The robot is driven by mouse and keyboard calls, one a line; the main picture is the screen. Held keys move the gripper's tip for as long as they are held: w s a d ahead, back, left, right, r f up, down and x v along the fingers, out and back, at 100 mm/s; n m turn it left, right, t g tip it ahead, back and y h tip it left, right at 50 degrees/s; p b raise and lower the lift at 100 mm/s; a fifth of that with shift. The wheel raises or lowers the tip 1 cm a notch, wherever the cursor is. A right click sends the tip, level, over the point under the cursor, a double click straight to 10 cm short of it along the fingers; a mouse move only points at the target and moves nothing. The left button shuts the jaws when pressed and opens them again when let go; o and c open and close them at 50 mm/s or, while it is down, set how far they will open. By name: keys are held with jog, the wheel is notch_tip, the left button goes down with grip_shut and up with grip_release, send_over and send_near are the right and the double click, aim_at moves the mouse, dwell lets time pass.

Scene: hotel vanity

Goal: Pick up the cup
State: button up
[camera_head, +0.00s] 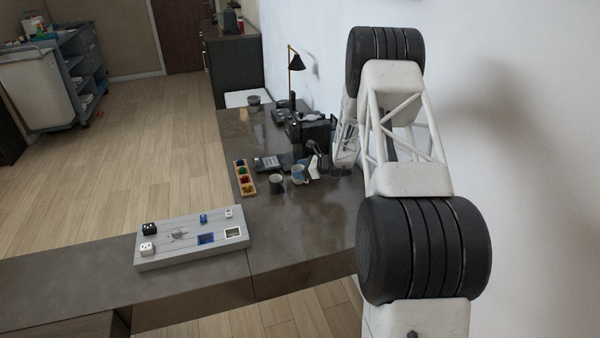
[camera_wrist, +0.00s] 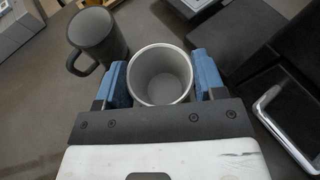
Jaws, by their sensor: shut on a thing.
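A light grey cup (camera_wrist: 160,86) stands upright between the two blue finger pads of my gripper (camera_wrist: 158,78) in the wrist view. My gripper is shut on its sides, and I look down into its empty inside. In the head view the held cup (camera_head: 298,176) is small and partly covered by my gripper (camera_head: 301,170). I cannot tell whether its base touches the counter. A dark grey mug (camera_wrist: 96,36) with a handle stands close by on the left, apart from my gripper; it also shows in the head view (camera_head: 276,184).
A wooden tray of coloured pieces (camera_head: 245,178) and a grey device (camera_head: 268,163) lie left of the cups. Dark boxy items (camera_head: 312,128) and a black lamp (camera_head: 295,65) stand behind, near the wall. A grey board (camera_head: 185,246) lies at front left.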

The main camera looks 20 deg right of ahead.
notch_tip(320, 180, up, 3)
jog(key=shift+f, duration=0.2)
jog(key=shift+s+r, duration=0.2)
jog(key=shift+r, duration=0.05)
jog(key=s+a+r, duration=0.1)
jog(key=s+a, duration=0.1)
jog(key=s, duration=1.3)
jog(key=shift+s+a+r, duration=0.2)
jog(key=shift+a, duration=0.05)
jog(key=shift+w+r, duration=0.1)
